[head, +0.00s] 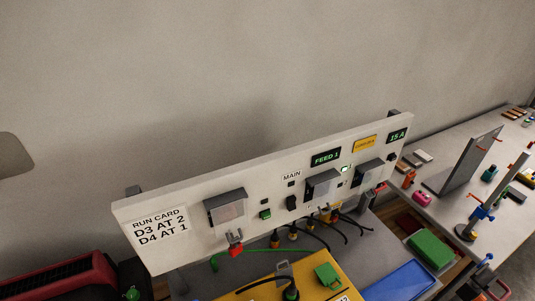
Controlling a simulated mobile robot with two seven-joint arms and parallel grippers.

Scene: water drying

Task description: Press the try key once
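No key with a readable "try" label shows, so I cannot tell which one is the try key. A white panel (170,203) stands tilted across the middle of the head view. It carries a small green key (265,214), a black switch (291,202) under the word MAIN, and a small lit green square (344,169). Grey hooded covers (226,196) sit on the panel. Green-lit displays read FEED 1 (325,157) and 15 A (397,135), with an amber display (365,143) between them. Neither of my grippers is in view.
Black and green cables with plugs hang below the panel. A yellow box (262,289) and a blue tray (400,283) lie in front. A red machine (62,277) is at lower left. A side table (508,228) with tools and a grey upright plate (464,160) stands right.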

